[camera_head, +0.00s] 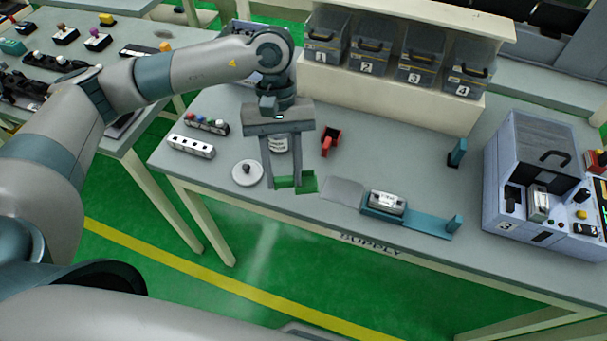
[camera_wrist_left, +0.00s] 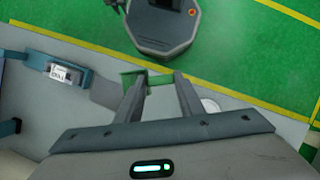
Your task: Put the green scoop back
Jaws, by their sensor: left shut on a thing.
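The green scoop (camera_head: 307,182) is at the fingertips of my left gripper (camera_head: 283,187), near the front edge of the supply table. The gripper points down and is shut on the scoop, with part of the scoop between its fingers and its squarer end sticking out to the right. In the left wrist view the green scoop (camera_wrist_left: 131,81) also shows between and beside the fingertips (camera_wrist_left: 162,79). Whether it touches the table I cannot tell. A red scoop (camera_head: 329,142) lies on the table behind and to the right. My right gripper is not in view.
A white round lid with a knob (camera_head: 247,173) is close left of the gripper. A grey mat (camera_head: 343,190) and a teal fixture with a metal block (camera_head: 385,203) are to the right. Numbered bins (camera_head: 371,54) stand behind; a grey machine (camera_head: 536,170) stands far right.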

